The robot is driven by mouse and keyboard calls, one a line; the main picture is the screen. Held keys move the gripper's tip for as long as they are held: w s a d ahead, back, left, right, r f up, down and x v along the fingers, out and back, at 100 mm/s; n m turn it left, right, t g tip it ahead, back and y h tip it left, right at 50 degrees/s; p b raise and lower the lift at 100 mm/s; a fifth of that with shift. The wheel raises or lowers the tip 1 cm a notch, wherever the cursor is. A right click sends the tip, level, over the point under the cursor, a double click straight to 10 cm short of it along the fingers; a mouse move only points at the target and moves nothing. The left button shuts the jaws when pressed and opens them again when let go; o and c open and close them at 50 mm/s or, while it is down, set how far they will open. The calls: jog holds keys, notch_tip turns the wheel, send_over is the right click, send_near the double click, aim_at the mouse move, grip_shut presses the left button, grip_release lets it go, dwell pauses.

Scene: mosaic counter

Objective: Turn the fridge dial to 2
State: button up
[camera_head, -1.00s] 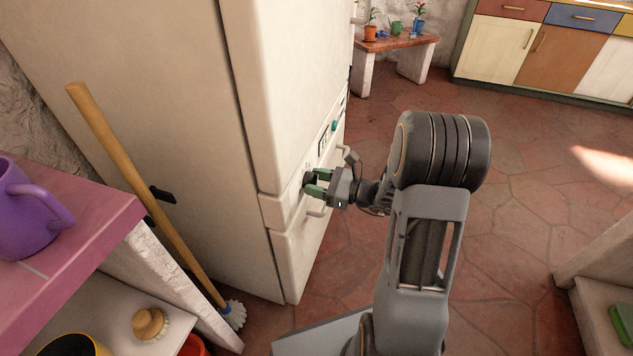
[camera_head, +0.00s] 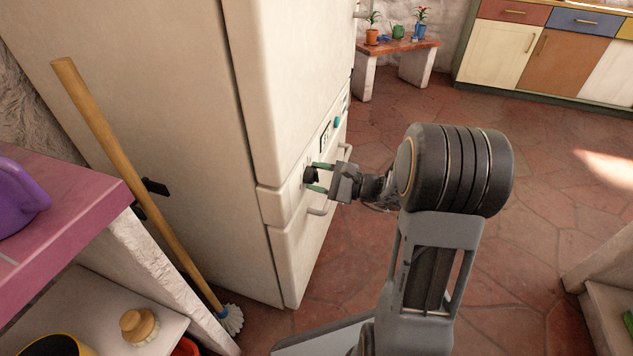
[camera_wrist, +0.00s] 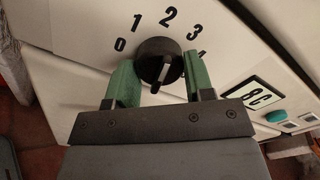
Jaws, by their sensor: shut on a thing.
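The fridge dial (camera_wrist: 160,62) is a round black knob on the cream front panel, with the numbers 0, 1, 2 and 3 around its upper side in the wrist view; a 4 is partly hidden by a finger. A pale mark shows on its ridge, but I cannot tell for certain which number it points to. The dial also shows as a dark knob in the head view (camera_head: 310,175). My gripper (camera_wrist: 160,80) is shut on the dial, with one green finger on each side. The fridge (camera_head: 290,90) stands at the left of my arm.
A display reading 8C (camera_wrist: 257,97) and a teal button (camera_wrist: 276,117) are beside the dial. Handles (camera_head: 322,209) stick out near my gripper. A broom (camera_head: 130,170) leans by the fridge. The floor to the right is open.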

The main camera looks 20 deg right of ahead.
jog(key=shift+w+d+n+b, duration=0.15)
jog(key=shift+n+b, duration=0.2)
jog(key=shift+n, duration=0.25)
jog(key=o, duration=0.9)
jog(key=p+v, duration=0.4)
jog(key=v, duration=0.9)
jog(key=shift+s+d, duration=0.25)
jog(key=shift+s, duration=0.15)
